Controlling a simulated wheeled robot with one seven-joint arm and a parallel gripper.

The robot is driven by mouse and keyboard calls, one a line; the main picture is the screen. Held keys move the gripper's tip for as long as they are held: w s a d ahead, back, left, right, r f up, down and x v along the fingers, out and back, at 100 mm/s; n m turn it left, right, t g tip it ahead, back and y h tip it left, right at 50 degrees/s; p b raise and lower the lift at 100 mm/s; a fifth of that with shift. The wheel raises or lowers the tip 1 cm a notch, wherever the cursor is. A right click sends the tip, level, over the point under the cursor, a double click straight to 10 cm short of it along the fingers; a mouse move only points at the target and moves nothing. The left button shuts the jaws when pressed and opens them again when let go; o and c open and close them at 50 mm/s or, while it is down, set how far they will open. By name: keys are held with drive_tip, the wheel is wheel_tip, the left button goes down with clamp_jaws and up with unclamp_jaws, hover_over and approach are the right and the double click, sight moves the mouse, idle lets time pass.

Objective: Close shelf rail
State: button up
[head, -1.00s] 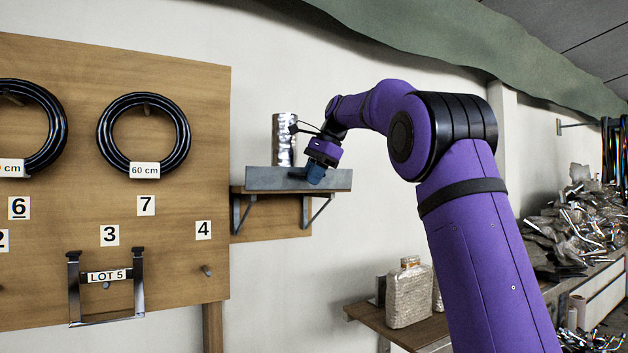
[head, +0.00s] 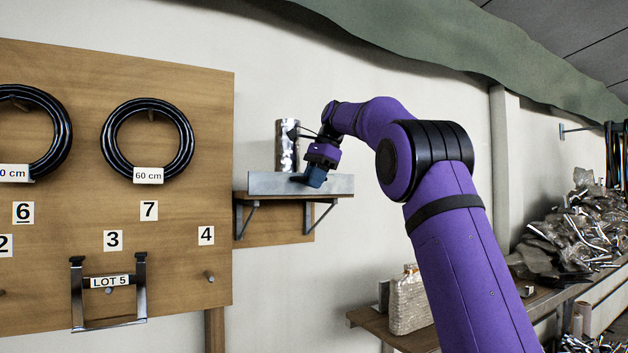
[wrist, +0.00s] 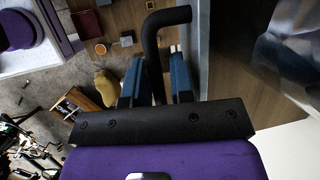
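The shelf rail (head: 270,184) is a grey metal strip along the front edge of the small wall shelf (head: 285,199). It is upright in the head view and also runs along the right of the wrist view (wrist: 221,50). My gripper (head: 315,179) is in front of the rail, right of its middle, with blue fingers pointing down. In the wrist view the fingers (wrist: 158,70) are apart, with a black bent rod (wrist: 152,45) between them. The rod bends at its top toward the rail. Whether the fingers press on it is unclear.
A shiny silver cylinder (head: 288,146) stands on the shelf behind the rail. The pegboard (head: 180,240) with black coils is at the left. Open air lies in front of the rail.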

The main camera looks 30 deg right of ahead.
drive_tip(key=shift+d+r, duration=0.1)
drive_tip(key=shift+r, duration=0.05)
drive_tip(key=shift+v, duration=2)
drive_tip(key=s+d, duration=0.5)
drive_tip(key=d, duration=0.6)
drive_tip(key=shift+r, duration=0.35)
drive_tip(key=shift+d, duration=0.1)
drive_tip(key=s+a+f+n+t+h, duration=0.1)
drive_tip(key=s+a+f+n, duration=0.25)
drive_tip(key=s+a, duration=0.4)
drive_tip(key=s+a+f+n+h, duration=0.1)
drive_tip(key=s+a+f+n, duration=0.1)
drive_tip(key=s+a+n, duration=0.5)
drive_tip(key=s+a+f+n+t+h, duration=0.1)
drive_tip(key=s+a+f+n, duration=0.2)
drive_tip(key=s+f, duration=0.7)
drive_tip(key=s+a+f+n+t+h, duration=0.1)
drive_tip(key=s+a+f+n, duration=0.3)
drive_tip(key=s+f, duration=0.6)
wheel_tip(320, 180, down, 3)
drive_tip(key=shift+s+a+r, duration=0.1)
drive_tip(key=shift+s+a, duration=0.2)
drive_tip(key=shift+a, duration=0.6)
